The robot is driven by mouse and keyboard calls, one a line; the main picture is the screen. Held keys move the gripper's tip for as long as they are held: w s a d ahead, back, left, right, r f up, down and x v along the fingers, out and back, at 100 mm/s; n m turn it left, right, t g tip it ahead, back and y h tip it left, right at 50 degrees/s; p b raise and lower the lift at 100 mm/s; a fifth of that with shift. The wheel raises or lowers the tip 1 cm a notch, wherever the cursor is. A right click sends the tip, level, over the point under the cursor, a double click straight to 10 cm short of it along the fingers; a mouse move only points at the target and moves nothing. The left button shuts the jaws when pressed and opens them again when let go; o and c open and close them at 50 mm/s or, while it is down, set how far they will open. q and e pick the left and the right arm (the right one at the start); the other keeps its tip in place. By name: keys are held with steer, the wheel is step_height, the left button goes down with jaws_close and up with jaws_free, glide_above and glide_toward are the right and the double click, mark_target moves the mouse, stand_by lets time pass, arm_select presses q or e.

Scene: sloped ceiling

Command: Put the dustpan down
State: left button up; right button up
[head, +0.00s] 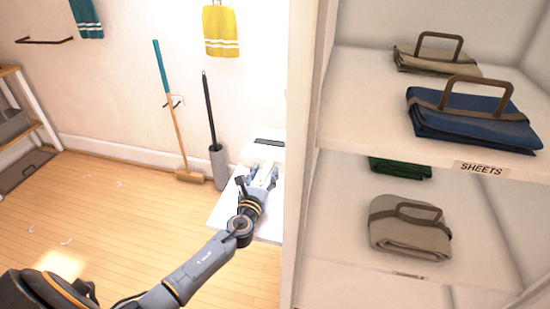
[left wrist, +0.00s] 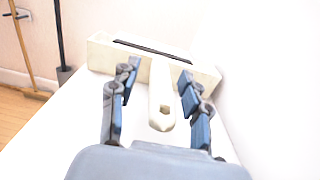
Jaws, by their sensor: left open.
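The dustpan (left wrist: 108,55) is off-white with a dark strip along its top. In the left wrist view it rests on a white surface (left wrist: 62,130), its handle pointing toward me. In the head view the dustpan (head: 262,152) shows partly, beyond my gripper and beside a white partition. My left gripper (left wrist: 158,82) is open. Its two fingers stand apart on either side of the handle (left wrist: 161,105), with visible gaps. In the head view my left gripper (head: 262,179) is over the white surface (head: 228,212). My right gripper is not in view.
A broom (head: 171,105) and a dark-handled tool (head: 208,110) in a grey holder (head: 218,165) stand at the wall. Shelves (head: 345,130) with folded sheets fill the right. Paper scraps (head: 65,242) lie on the mostly clear wooden floor (head: 110,215).

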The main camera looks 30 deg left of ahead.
arm_select(q)
steer(key=shift+w+a+f, duration=0.1)
steer(key=shift+w, duration=0.55)
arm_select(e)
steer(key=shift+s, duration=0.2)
arm_select(q)
steer(key=shift+s, duration=0.1)
steer(key=shift+c, duration=1.3)
jaws_close()
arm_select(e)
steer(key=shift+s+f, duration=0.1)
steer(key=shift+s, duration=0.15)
